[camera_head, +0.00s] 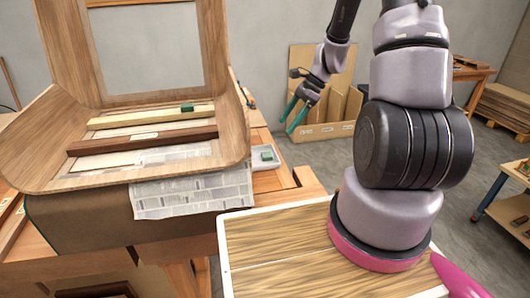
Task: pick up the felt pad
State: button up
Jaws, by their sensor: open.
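Two small green pieces are in view, and I cannot tell for sure which is the felt pad. One green piece (187,107) sits on the wooden strips inside the bent wood form. The other green piece (267,156) lies in a small pale tray (259,164) on the bench, right of the form. My gripper (292,120) hangs to the right of the form, above and beyond the small tray. Its teal fingers are apart with nothing seen between them. It is clear of both green pieces.
The bent wood form (215,40) rises at left with a tall frame. A light strip (140,119) and a dark strip (140,139) cross it. A bin of boards (325,131) stands behind my gripper. Open floor lies at right.

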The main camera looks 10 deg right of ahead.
jog(key=f, duration=0.1)
send_near(268, 154)
jog(key=shift+w+a+f+m, duration=0.15)
jog(key=shift+a+f, duration=0.15)
jog(key=shift+f, duration=0.3)
jog(key=shift+w+a+f+m, duration=0.2)
jog(key=shift+a+f, duration=0.1)
jog(key=shift+f, duration=0.3)
jog(key=shift+s+x, duration=0.15)
jog(key=shift+x, duration=1.2)
jog(key=shift+s+x, duration=0.15)
jog(key=shift+x, duration=1.2)
jog(key=shift+a, duration=0.1)
grip_shut()
